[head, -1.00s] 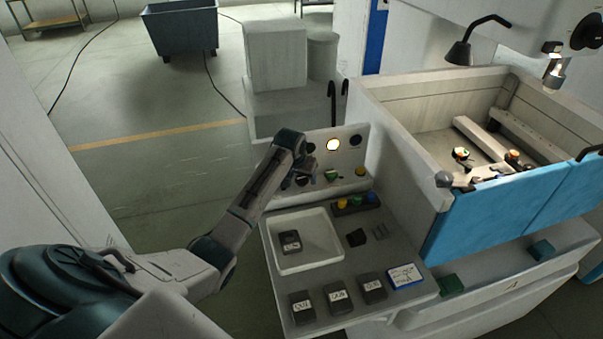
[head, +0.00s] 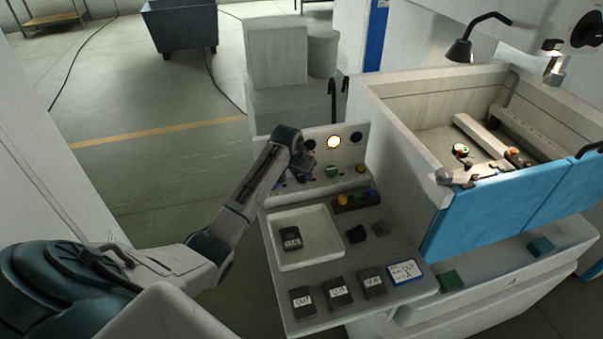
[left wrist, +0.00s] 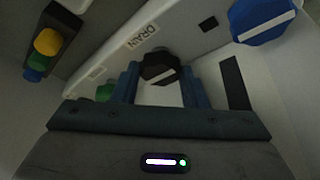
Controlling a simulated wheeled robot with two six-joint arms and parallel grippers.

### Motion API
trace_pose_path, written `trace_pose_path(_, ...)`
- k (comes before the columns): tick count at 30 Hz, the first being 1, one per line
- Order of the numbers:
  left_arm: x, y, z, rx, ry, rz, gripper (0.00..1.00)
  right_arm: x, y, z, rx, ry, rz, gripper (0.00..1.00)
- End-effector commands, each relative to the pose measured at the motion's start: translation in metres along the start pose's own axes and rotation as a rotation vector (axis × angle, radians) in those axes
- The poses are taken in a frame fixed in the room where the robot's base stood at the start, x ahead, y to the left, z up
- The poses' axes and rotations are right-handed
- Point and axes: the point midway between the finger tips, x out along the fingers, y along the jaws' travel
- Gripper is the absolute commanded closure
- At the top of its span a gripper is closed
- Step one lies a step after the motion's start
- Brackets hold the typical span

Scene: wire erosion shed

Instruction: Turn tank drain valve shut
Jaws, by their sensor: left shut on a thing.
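The drain valve is a black knob (left wrist: 160,66) with a white bar, on a pale panel with a "DRAIN" label (left wrist: 142,33) beside it in the left wrist view. My left gripper (left wrist: 161,82) has its two blue fingers on either side of this knob and is shut on it. The white bar runs slantwise across the knob. In the head view my left gripper (head: 297,178) is at the left part of the upright control panel (head: 345,183), and it hides the knob there. My right gripper is not in view.
A blue knob (left wrist: 262,20) with a white bar sits near the drain knob. The panel carries a lit round gauge (head: 334,142) and a green knob (head: 332,172). A white tray (head: 342,258) and several labelled dark blocks lie on the shelf below.

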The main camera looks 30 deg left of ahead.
Motion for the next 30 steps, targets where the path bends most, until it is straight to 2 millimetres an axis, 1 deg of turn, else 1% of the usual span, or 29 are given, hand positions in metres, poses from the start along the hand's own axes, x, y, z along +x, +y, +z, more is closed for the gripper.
trace_pose_path(6, 0.000, 0.000, 0.000, 0.002, 0.001, 0.000, 0.83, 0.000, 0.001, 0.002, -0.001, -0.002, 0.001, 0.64)
trace_pose_path(7, 0.000, 0.000, 0.000, 0.002, 0.001, 0.000, 0.57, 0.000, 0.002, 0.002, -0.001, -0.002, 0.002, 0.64)
trace_pose_path(9, 0.000, 0.000, 0.000, 0.002, 0.001, 0.000, 0.43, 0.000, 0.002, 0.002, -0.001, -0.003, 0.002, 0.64)
trace_pose_path(10, 0.000, 0.000, 0.000, 0.002, 0.001, 0.000, 0.39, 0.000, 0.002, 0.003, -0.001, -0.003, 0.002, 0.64)
trace_pose_path(18, -0.001, 0.000, 0.000, 0.001, 0.001, 0.000, 0.39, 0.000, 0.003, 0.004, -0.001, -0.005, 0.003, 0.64)
trace_pose_path(22, -0.008, -0.001, 0.000, 0.000, 0.003, -0.001, 0.39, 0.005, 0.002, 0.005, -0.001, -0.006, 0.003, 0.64)
trace_pose_path(26, -0.026, 0.000, 0.001, 0.003, 0.005, -0.001, 0.39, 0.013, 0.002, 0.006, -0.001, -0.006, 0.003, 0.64)
trace_pose_path(30, -0.055, 0.000, 0.001, 0.003, 0.006, -0.002, 0.39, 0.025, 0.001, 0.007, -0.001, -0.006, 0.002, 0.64)
